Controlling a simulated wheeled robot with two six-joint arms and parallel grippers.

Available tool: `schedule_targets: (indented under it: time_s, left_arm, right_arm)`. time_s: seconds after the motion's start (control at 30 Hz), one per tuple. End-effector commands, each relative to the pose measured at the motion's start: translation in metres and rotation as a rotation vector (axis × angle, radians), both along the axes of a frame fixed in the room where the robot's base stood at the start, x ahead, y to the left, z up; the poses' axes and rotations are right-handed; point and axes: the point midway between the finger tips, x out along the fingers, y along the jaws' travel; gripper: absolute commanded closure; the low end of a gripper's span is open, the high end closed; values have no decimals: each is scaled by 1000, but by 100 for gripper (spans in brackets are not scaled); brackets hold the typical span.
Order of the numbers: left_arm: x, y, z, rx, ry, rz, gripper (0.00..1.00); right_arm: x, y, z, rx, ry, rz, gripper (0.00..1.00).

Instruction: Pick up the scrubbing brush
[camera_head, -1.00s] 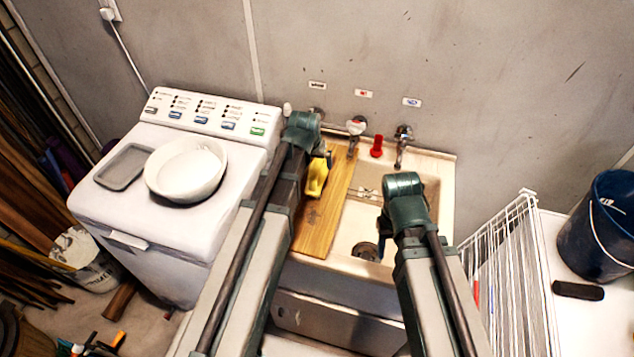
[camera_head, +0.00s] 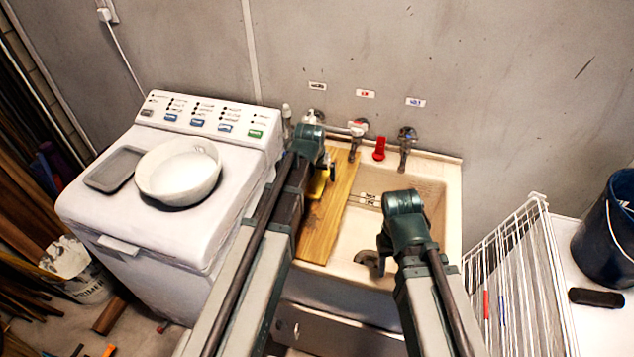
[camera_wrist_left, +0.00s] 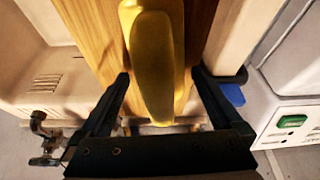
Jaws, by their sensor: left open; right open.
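A long yellow object (camera_head: 318,184), which looks like the scrubbing brush, lies on the wooden board (camera_head: 327,220) across the left side of the sink. In the head view my left arm hides most of it. In the left wrist view the yellow brush (camera_wrist_left: 153,65) runs lengthwise between the two fingers of my left gripper (camera_wrist_left: 160,75). That gripper is open, with a visible gap on each side of the brush. My right gripper (camera_head: 372,258) is open and empty over the sink basin.
The sink (camera_head: 437,215) has taps and a red item (camera_head: 379,150) along its back edge. A washing machine (camera_head: 120,215) with a white bowl (camera_head: 178,178) and grey tray (camera_head: 115,169) stands left. A white rack (camera_head: 510,270), dark block (camera_head: 597,297) and blue bucket (camera_head: 605,235) are right.

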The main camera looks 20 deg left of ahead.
Motion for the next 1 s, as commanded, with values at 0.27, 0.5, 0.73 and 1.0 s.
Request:
schedule_targets:
  time_s: [0.27, 0.5, 0.73, 1.0]
  left_arm:
    - [0, 0, 1, 0, 0, 0, 25]
    - [0, 0, 1, 0, 0, 0, 68]
    - [0, 0, 1, 0, 0, 0, 87]
    - [0, 0, 6, 0, 0, 0, 87]
  right_arm:
    - [0, 0, 1, 0, 0, 0, 50]
    - [0, 0, 1, 0, 0, 0, 50]
    - [0, 0, 1, 0, 0, 0, 50]
    - [0, 0, 6, 0, 0, 0, 50]
